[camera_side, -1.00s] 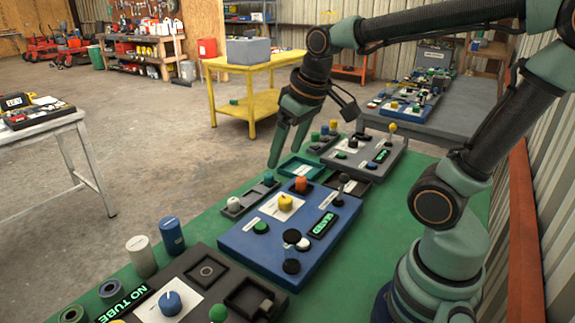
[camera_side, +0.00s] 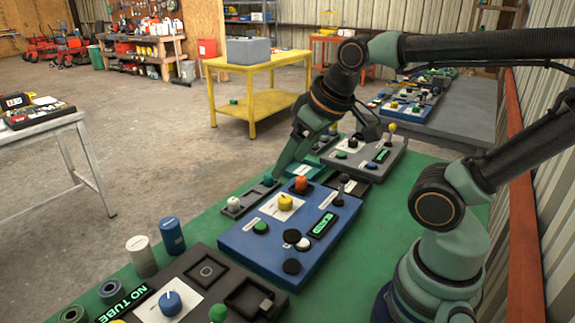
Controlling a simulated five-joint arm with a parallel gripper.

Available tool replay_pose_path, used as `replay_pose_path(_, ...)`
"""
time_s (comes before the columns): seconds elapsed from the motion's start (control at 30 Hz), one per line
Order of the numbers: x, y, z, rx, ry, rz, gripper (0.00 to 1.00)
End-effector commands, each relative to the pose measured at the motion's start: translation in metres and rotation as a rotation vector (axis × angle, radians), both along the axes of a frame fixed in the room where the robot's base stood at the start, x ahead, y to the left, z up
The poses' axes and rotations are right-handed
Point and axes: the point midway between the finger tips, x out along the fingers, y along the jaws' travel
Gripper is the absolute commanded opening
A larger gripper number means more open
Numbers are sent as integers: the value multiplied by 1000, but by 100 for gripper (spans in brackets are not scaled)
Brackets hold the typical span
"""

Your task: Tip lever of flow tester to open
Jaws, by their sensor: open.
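A blue test panel (camera_side: 262,262) lies on the green bench top. It has a yellow knob (camera_side: 285,202), an orange knob (camera_side: 301,184), a green button (camera_side: 260,227) and a lit green display (camera_side: 322,225) whose text is too small to read surely. A black-tipped lever (camera_side: 343,180) stands at its far right edge. A grey panel (camera_side: 384,169) behind has a yellow-tipped lever (camera_side: 393,128). No readable label tells which panel is the flow tester. My gripper (camera_side: 281,172) is open and empty, pointing down beyond the blue panel's far left corner; its fingers overlap in this view.
A dark panel (camera_side: 190,262) reading "NO TUBE" lies in front, with a white cylinder (camera_side: 141,256) and a blue cylinder (camera_side: 172,236) beside it. A small grey tray (camera_side: 250,200) sits left of the blue panel.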

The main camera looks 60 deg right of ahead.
Motion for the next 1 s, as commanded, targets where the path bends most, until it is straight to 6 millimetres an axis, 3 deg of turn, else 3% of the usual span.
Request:
replay_pose_path(0.33, 0, 0, 0, 0, 0, 0, 79)
replay_pose_path(0.53, 7, -15, 0, 8, 18, -65, 2)
replay_pose_path(0.57, 10, -22, 0, 11, 26, -92, 0)
replay_pose_path(0.67, 23, -54, -2, 28, 59, -220, 0)
replay_pose_path(0.8, 37, -116, -11, 63, 107, -439, 0)
replay_pose_path(1.0, 37, -209, -34, 121, 164, -737, 0)
